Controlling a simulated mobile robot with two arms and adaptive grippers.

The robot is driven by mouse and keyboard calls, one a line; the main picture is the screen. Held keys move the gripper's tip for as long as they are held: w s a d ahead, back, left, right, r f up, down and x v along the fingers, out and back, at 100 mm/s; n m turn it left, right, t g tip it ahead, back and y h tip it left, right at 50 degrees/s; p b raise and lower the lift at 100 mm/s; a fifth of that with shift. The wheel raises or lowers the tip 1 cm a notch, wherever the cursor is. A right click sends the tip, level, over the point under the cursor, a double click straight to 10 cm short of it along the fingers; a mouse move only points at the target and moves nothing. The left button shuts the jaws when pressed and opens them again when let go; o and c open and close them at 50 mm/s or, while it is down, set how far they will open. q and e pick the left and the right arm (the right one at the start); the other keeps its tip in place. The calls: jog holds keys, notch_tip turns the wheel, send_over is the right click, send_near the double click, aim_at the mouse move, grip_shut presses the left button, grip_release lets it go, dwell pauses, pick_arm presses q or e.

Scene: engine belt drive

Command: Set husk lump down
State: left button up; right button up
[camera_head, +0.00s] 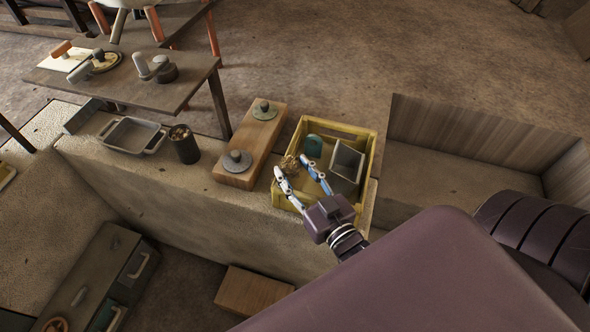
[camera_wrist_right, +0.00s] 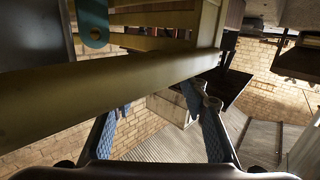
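The husk lump (camera_head: 290,163), a small brown fibrous clump, shows at the left side of the yellow crate (camera_head: 362,131) in the head view. My right gripper (camera_head: 291,166) reaches over the crate's near side, with its two blue-and-white fingers spread apart. In the head view the lump appears between and just beyond the fingertips; I cannot tell whether they touch it. In the right wrist view no lump shows between the spread fingers (camera_wrist_right: 160,98), and a yellow crate bar (camera_wrist_right: 110,92) crosses in front of them. My left gripper is out of view.
The crate also holds a grey open box (camera_head: 346,162) and a green piece (camera_head: 313,146). Left of it are a wooden block (camera_head: 250,136) with two grey knobs, a dark cup (camera_head: 185,145) and a grey tray (camera_head: 131,135). A wooden-walled bin (camera_head: 470,135) stands right.

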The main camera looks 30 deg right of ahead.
jog(key=o, duration=0.4)
jog(key=shift+f, duration=0.4)
jog(key=shift+s, duration=0.1)
jog(key=shift+r, duration=0.25)
jog(key=shift+r+p, duration=0.3)
jog(key=shift+r, duration=0.2)
jog(key=s+p, duration=0.1)
jog(key=s, duration=0.7)
jog(key=s+p, duration=0.1)
jog(key=s, duration=0.2)
jog(key=shift+s+a+r+p, duration=0.1)
jog(key=shift+s+r+p, duration=0.25)
jog(key=shift+s, duration=0.05)
